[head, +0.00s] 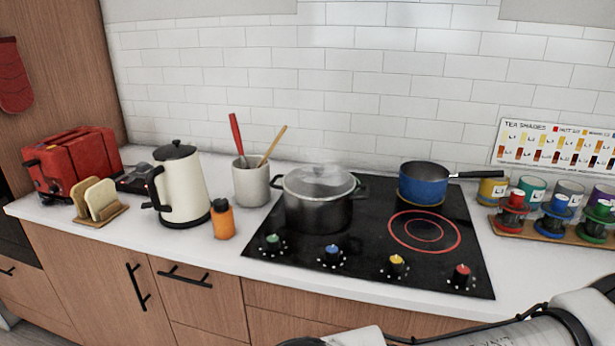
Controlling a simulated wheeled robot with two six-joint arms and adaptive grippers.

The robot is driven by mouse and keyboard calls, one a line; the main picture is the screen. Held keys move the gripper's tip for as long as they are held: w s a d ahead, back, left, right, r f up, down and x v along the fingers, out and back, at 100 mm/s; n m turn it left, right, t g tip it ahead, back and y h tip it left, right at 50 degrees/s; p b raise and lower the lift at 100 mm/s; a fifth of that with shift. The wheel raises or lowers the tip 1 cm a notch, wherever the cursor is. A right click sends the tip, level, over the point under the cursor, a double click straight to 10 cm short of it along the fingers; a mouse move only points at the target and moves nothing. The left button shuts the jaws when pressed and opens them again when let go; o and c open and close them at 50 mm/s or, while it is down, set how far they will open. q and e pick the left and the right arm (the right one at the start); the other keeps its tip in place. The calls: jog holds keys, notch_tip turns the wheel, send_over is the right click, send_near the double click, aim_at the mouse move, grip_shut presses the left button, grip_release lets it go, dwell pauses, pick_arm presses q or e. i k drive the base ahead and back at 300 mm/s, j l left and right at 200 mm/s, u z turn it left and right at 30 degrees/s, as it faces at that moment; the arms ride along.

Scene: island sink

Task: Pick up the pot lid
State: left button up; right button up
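The pot lid (319,178) is a see-through, domed lid with a knob on top. It lies on a dark grey pot (318,213) with two side handles. The pot stands on the back left part of the black cooktop (364,247). Part of my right arm (520,332) crosses the bottom right edge of the head view, well below the pot and apart from it. Its fingertips do not show. My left gripper is out of view.
A blue saucepan (422,183) stands right of the pot, its handle pointing right. A utensil crock (251,182), orange bottle (222,219) and cream kettle (180,185) stand left. Several mugs and a rack (560,236) stand right. The front right burner (424,231) glows red and is bare.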

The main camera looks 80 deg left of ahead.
aim_at(291, 183)
jog(key=u, duration=2.65)
jog(key=i+j+z, duration=0.1)
jog(key=j+z, duration=0.5)
jog(key=z, duration=0.15)
jog(key=j+z, duration=0.35)
